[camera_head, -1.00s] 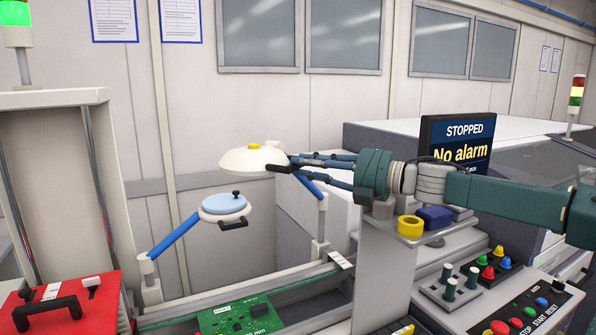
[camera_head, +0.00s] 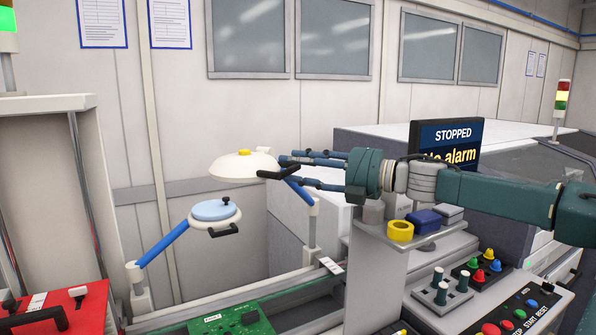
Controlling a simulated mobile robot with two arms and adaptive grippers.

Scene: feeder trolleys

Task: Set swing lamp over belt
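The lamp head (camera_head: 243,168) is a white shade with a yellow knob and a black side handle (camera_head: 275,174). A blue arm joins it to a white post (camera_head: 310,228) at the belt's far side. The belt (camera_head: 285,278) is a rail-edged track at lower centre, carrying a green circuit board (camera_head: 232,321). The shade is left of that post; its exact position above the belt is hard to judge. My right gripper (camera_head: 284,170) is open, fingers pointing left, beside the black handle. I cannot tell whether they touch. My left gripper is out of view.
A second swing arm with a pale blue disc (camera_head: 214,210) stands in front of the lamp. A shelf (camera_head: 415,235) with a yellow roll (camera_head: 400,231) lies under my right wrist. A screen (camera_head: 458,146) reads STOPPED. A red panel (camera_head: 60,312) is lower left.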

